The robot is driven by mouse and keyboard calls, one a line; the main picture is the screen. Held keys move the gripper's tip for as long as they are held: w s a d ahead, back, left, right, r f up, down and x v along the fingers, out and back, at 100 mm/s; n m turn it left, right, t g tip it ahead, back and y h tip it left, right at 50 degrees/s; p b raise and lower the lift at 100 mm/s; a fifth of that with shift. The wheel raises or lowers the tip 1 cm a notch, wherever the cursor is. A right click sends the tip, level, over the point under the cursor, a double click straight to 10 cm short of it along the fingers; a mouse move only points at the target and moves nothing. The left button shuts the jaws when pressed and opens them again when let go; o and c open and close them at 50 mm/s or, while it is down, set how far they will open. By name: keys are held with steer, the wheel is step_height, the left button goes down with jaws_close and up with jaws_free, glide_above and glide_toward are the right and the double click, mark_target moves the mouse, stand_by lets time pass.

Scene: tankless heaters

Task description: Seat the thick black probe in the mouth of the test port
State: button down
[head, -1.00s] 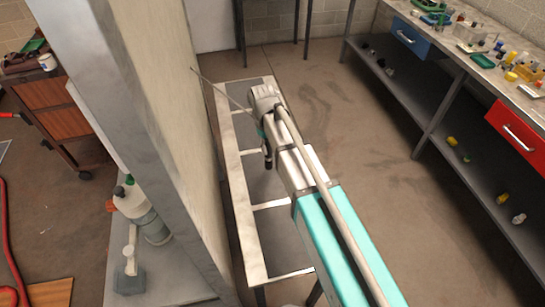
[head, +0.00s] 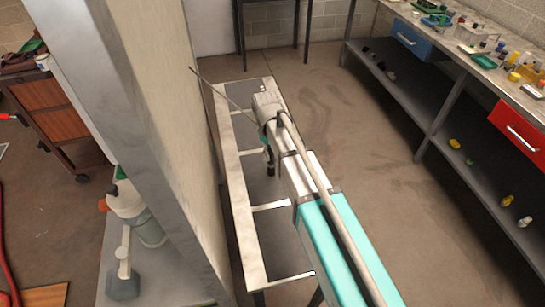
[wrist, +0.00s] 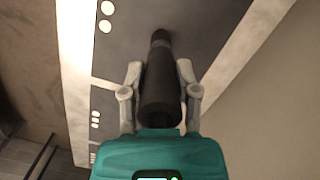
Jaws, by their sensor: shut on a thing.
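My gripper (wrist: 159,75) is shut on the thick black probe (wrist: 160,100), with one pale finger on each side of it. The probe points away from the wrist camera, and its narrower dark end (wrist: 160,36) lies over a dark grey panel. I cannot tell whether that end touches the panel. In the head view the probe (head: 269,163) shows as a small dark piece below the teal gripper body, over the light-framed stand. I cannot make out the mouth of the test port in either view.
The stand's pale frame (head: 240,203) runs beside a tall beige panel (head: 165,110) on the left. A thin rod (head: 218,92) slants between panel and arm. A bench (head: 455,65) with small items and drawers stands right. Bare floor (head: 370,150) lies between.

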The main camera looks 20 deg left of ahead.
steer(key=shift+f, duration=0.25)
steer(key=shift+c, duration=1.8)
jaws_free()
steer(key=shift+r, duration=0.15)
steer(key=r+p, duration=0.4)
steer(key=a+r+p, duration=0.1)
steer(key=r+p, duration=0.3)
steer(key=w+r+p, duration=0.1)
steer(key=r+p, duration=0.3)
steer(key=shift+a, duration=0.25)
steer(key=shift+d, duration=0.1)
steer(key=s+d+m, duration=0.2)
steer(key=d+m, duration=0.1)
steer(key=d, duration=1)
steer(key=s+d+m+y, duration=0.1)
steer(key=d+m, duration=0.3)
steer(key=d, duration=0.8)
steer(key=s+d+m+t, duration=0.1)
steer(key=s+d+m, duration=0.2)
steer(key=d, duration=1)
steer(key=shift+d+f+m, duration=0.15)
steer(key=shift+d+m, duration=0.15)
steer(key=shift+m, duration=0.2)
